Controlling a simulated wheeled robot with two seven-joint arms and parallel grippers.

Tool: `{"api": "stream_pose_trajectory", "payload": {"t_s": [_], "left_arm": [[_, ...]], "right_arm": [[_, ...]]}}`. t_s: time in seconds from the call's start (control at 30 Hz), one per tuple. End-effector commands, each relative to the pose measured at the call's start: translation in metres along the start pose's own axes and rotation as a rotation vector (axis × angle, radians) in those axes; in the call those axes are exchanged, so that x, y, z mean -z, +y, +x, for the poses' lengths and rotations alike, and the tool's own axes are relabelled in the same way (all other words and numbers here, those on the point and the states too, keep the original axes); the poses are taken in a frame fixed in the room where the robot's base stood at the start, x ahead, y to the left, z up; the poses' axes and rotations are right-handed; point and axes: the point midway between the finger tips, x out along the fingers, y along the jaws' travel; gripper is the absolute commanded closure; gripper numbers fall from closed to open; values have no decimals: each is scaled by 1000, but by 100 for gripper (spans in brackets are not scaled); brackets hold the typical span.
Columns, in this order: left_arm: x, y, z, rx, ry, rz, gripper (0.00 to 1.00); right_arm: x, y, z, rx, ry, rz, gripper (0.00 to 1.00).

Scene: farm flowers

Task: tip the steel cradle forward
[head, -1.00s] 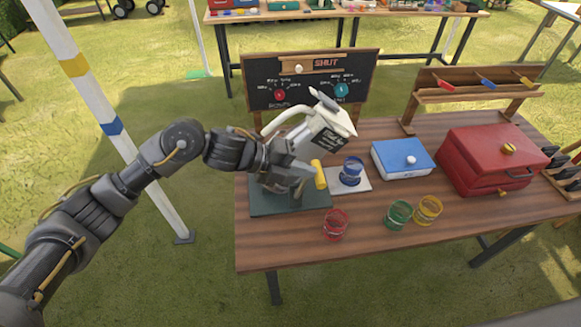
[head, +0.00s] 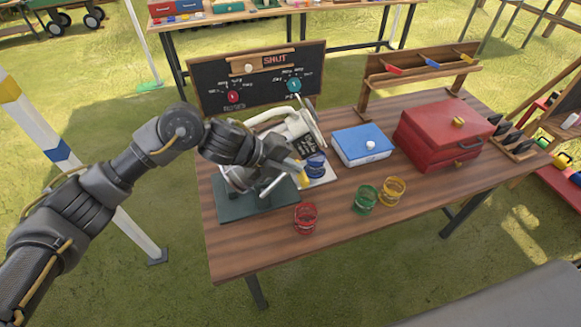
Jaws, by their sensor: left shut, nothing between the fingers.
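The steel cradle (head: 238,180) stands on a dark green base plate (head: 258,205) at the left of the wooden table, largely hidden behind my left arm. It bears a white jug (head: 288,127) with a dark label, tilted over to the right towards a blue wire cup (head: 316,166). A yellow grip (head: 302,174) shows beside my left gripper (head: 287,160). My left gripper is shut with nothing between its fingers, close against the cradle and below the jug. I cannot tell whether it touches the yellow grip. My right gripper is not in view.
Red (head: 305,218), green (head: 365,199) and yellow (head: 392,190) cups stand along the front. A blue box (head: 362,147) and red case (head: 443,135) stand at right. A chalkboard (head: 262,80) reading SHUT stands behind. A striped pole (head: 85,180) is left of the table.

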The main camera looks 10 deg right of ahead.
Motion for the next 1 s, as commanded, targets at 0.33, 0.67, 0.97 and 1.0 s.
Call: {"api": "stream_pose_trajectory", "payload": {"t_s": [0.33, 0.67, 0.97, 1.0], "left_arm": [[-1, 2, 5, 0, -5, -6, 100], [1, 2, 7, -1, -2, -6, 100], [2, -1, -2, 0, 0, -4, 100], [2, -3, -7, 1, 0, -3, 100]], "right_arm": [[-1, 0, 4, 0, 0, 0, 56], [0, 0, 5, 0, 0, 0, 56], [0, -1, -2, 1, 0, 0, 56], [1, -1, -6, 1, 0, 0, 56]]}}
